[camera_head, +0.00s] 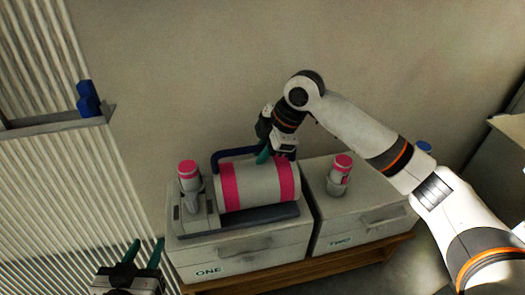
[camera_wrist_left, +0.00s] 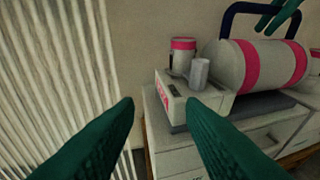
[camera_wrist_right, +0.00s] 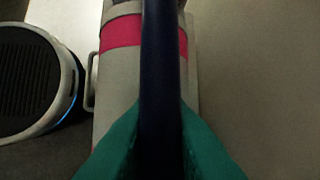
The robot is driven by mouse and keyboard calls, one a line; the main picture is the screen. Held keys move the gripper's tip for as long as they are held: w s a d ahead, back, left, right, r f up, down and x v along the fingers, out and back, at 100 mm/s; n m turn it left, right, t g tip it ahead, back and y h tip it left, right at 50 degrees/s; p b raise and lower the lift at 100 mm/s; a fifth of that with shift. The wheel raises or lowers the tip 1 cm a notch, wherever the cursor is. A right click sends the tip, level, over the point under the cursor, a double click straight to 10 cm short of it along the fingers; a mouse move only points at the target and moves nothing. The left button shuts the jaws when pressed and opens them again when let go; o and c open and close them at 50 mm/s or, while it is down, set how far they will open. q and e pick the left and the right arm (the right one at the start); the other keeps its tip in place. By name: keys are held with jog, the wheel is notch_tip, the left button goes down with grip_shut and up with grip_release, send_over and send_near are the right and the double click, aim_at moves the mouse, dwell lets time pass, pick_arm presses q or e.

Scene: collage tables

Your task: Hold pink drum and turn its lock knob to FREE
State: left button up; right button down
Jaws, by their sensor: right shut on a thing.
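The pink drum (camera_head: 259,187), a pale cylinder with two pink bands, lies on its side in a grey cradle (camera_head: 262,217) on the box marked ONE. It also shows in the left wrist view (camera_wrist_left: 268,66). A dark blue handle (camera_head: 232,153) arches over it. My right gripper (camera_head: 265,155) is shut on the handle, which runs between its green fingers in the right wrist view (camera_wrist_right: 160,90). A grey knob (camera_wrist_left: 199,73) stands on the cradle's left end block (camera_wrist_left: 180,103); its setting is not readable. My left gripper (camera_head: 143,252) is open and empty, in front and left of the box.
A pink-banded bottle (camera_head: 188,170) stands at the drum's left end. Another (camera_head: 341,168) stands in a holder on the box marked TWO (camera_head: 365,220). A corrugated wall is at left, and a blue object (camera_head: 88,98) sits on a ledge.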

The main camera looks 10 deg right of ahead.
pick_arm(q)
jog(key=shift+o, duration=1.2)
jog(key=w+d+r+m+t+h, duration=0.35)
jog(key=w+d+r+m, duration=0.2)
jog(key=r, duration=0.45)
jog(key=s+d+r+m+g+h, duration=0.2)
jog(key=d+r+m+h, duration=1.05)
jog(key=m, duration=0.85)
jog(key=s+d+m+g+h, duration=0.1)
jog(key=s+d+m+g, duration=0.3)
jog(key=m+g, duration=0.8)
jog(key=s+d+m+g+h, duration=0.1)
jog(key=s+d+m+g, duration=0.35)
jog(key=m+g, duration=0.75)
jog(key=m+t+y, duration=0.8)
jog(key=m+y, duration=0.9)
jog(key=y, duration=0.4)
send_over(190, 197)
notch_tip(190, 197, down, 12)
notch_tip(190, 197, down, 11)
jog(key=shift+f, duration=0.2)
